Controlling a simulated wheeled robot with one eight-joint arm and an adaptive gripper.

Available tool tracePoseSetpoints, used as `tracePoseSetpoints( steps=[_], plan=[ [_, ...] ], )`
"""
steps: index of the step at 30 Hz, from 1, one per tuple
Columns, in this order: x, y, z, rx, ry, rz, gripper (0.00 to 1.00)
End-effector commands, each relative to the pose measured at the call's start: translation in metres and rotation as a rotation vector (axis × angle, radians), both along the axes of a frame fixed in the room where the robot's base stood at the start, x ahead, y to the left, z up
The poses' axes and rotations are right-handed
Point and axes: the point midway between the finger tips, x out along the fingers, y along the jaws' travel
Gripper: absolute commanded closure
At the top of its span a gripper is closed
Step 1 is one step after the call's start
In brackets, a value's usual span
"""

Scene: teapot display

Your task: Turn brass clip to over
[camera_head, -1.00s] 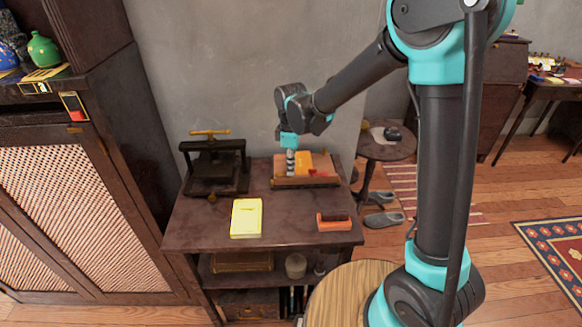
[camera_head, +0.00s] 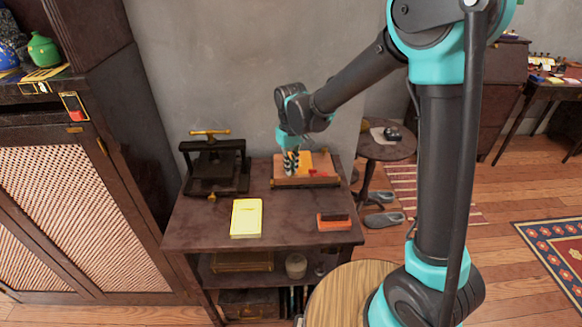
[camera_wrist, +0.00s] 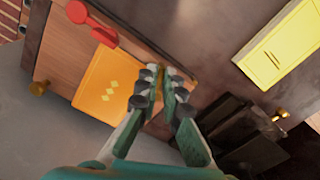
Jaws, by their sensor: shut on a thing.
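A wooden board or shallow box (camera_head: 310,182) lies at the back right of the dark table, with an orange cover (camera_head: 322,160) and a red piece (camera_head: 318,172) on it. My gripper (camera_head: 291,170) points down at its left end. In the wrist view my gripper (camera_wrist: 163,82) is shut at the board's edge, beside the orange cover (camera_wrist: 108,85). A small sliver of brass, seemingly the brass clip (camera_wrist: 162,72), shows between the fingertips. The fingers hide most of it, so which way it faces cannot be told. A brass knob (camera_wrist: 39,87) shows at the board's other end.
A black press with a brass handle (camera_head: 210,132) stands left of the board. A yellow booklet (camera_head: 246,217) and a red-orange block (camera_head: 334,223) lie near the table's front. The table between them is clear. A wall stands close behind.

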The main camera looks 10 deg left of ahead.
Motion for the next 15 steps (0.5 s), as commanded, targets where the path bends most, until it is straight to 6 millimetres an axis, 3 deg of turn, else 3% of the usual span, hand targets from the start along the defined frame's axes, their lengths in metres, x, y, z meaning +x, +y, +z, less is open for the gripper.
tracePoseSetpoints(
  steps=[15],
  plan=[
    [0.0005,0.0003,0.0003,0.0,-0.001,-0.364,1.0]
  ],
)
